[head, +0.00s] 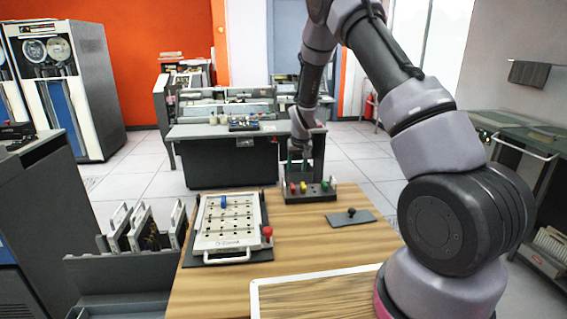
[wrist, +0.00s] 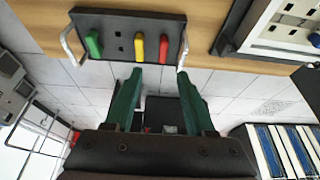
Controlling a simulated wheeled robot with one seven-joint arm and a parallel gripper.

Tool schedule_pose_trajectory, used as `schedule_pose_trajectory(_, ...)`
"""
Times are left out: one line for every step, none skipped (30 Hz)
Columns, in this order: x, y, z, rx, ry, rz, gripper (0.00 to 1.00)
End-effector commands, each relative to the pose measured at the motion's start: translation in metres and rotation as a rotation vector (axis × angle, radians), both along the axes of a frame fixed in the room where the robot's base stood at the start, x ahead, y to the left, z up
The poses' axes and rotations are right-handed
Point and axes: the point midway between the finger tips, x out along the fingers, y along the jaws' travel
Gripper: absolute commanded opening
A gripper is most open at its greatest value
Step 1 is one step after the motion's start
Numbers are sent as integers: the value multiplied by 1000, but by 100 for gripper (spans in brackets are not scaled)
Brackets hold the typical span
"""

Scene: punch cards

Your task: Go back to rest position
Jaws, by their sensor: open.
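My gripper (head: 297,160) hangs at the far edge of the wooden table, above and behind the dark peg holder (head: 310,195). In the wrist view its two green fingers (wrist: 160,75) are apart with nothing between them. The holder also shows in the wrist view (wrist: 117,28), carrying a green peg (wrist: 94,44), a yellow peg (wrist: 139,46) and a red peg (wrist: 163,47). The fingertips appear just short of the holder in that view; I cannot tell the exact gap.
A white punch board (head: 228,240) with a blue peg (head: 224,202) and a red knob (head: 268,232) lies left on the table (head: 310,245). A grey plate with a black knob (head: 351,212) lies right. A white-rimmed tray (head: 300,278) is in front. Card racks (head: 130,265) stand left.

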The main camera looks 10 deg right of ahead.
Motion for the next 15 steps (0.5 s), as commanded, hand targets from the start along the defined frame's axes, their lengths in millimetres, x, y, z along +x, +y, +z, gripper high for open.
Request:
schedule_pose_trajectory(-1,-2,14,8,-8,-7,55)
schedule_pose_trajectory(-2,-2,22,15,-12,-12,55)
schedule_pose_trajectory(-5,-4,37,25,-15,-22,55)
schedule_pose_trajectory(-9,-5,49,34,-19,-29,55)
schedule_pose_trajectory(-12,-7,63,44,-24,-38,55)
schedule_pose_trajectory(-19,-10,81,56,-28,-50,55)
schedule_pose_trajectory(-24,-12,95,68,-32,-60,55)
schedule_pose_trajectory(-30,-14,109,77,-35,-68,55)
schedule_pose_trajectory(-37,-16,127,90,-40,-79,55)
schedule_pose_trajectory(-44,-19,140,100,-44,-87,55)
schedule_pose_trajectory(-51,-21,153,110,-47,-95,55)
schedule_pose_trajectory(-60,-23,169,123,-51,-104,55)
schedule_pose_trajectory(-68,-25,181,133,-55,-112,55)
schedule_pose_trajectory(-76,-27,193,142,-58,-119,55)
schedule_pose_trajectory(-86,-29,208,155,-64,-128,55)
